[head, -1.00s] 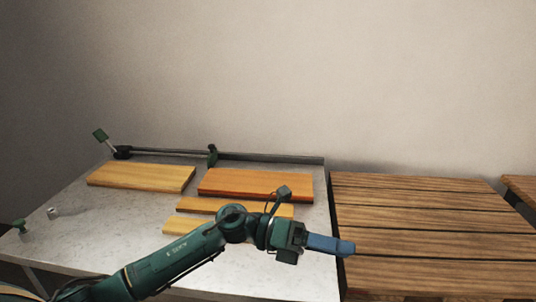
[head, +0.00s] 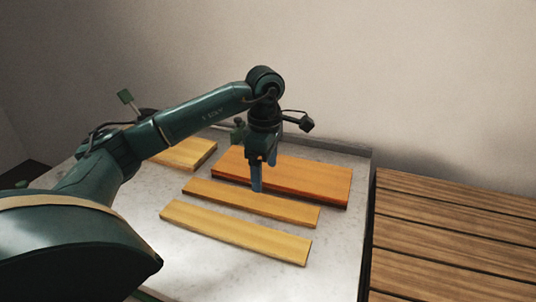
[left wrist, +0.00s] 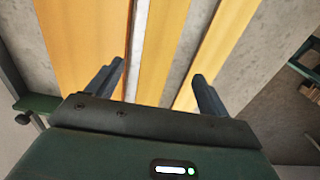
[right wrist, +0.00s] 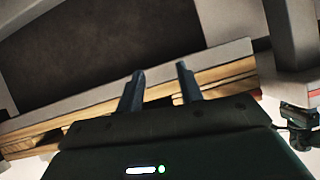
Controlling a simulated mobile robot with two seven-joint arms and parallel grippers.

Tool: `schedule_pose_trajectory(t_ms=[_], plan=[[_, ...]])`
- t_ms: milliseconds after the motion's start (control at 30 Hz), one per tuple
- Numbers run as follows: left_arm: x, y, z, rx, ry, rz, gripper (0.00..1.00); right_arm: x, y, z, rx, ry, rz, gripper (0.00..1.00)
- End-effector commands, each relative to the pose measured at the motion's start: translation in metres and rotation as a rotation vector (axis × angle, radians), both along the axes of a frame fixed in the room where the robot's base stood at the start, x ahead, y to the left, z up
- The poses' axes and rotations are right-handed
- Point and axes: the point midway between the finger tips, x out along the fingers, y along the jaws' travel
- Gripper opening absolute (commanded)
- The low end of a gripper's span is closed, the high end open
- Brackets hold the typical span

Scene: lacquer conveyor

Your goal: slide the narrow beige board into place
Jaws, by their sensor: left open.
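Two narrow boards lie side by side on the pale stone table. The front one (head: 236,232) is pale yellow-beige; the middle one (head: 295,210) is slightly deeper yellow. I cannot tell for sure which is called beige. My left gripper (head: 257,190) points down over the middle board, its fingertips close to the orange board's front edge. In the left wrist view the open fingers (left wrist: 155,82) stand apart on either side of the middle board (left wrist: 165,40), with no visible grip. The front board (left wrist: 220,42) is at the right there. My right gripper (right wrist: 161,72) is open and empty.
A wide orange board (head: 310,178) lies behind the narrow ones. A wide yellow board (head: 192,153) lies back left, partly behind my left arm. A low rail (head: 340,150) runs along the table's back edge. A slatted wooden surface (head: 455,230) stands to the right.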

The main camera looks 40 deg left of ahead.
Motion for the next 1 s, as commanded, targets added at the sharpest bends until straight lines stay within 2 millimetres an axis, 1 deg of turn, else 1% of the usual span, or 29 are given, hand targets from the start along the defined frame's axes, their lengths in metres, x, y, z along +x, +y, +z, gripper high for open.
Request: schedule_pose_trajectory(t_ms=[33, 200, 300, 433, 600, 900, 1000], plan=[[-0.001, 0.0, -0.012, 0.001, 0.004, 0.0, 0.8, 0.0, 0.0, 0.0, 0.0, 0.001, 0.0, 0.36], [-0.001, 0.0, -0.046, 0.0, 0.004, -0.001, 0.8, 0.0, 0.0, -0.001, -0.002, 0.003, 0.001, 0.36], [-0.001, -0.001, -0.063, -0.002, 0.003, -0.001, 0.8, 0.0, 0.0, -0.001, -0.003, 0.003, 0.001, 0.36], [0.0, -0.001, -0.079, -0.002, 0.003, -0.001, 0.8, 0.0, 0.0, -0.001, -0.005, 0.004, 0.0, 0.36], [0.0, -0.001, -0.091, -0.002, 0.0, -0.001, 0.8, 0.0, -0.001, 0.0, -0.006, 0.002, 0.001, 0.36], [0.0, -0.001, -0.093, -0.002, -0.001, -0.001, 0.8, 0.001, -0.001, 0.0, -0.007, 0.001, 0.001, 0.36], [0.0, -0.001, -0.092, -0.002, -0.001, -0.001, 0.73, 0.001, -0.001, 0.0, -0.008, 0.001, 0.0, 0.36]])
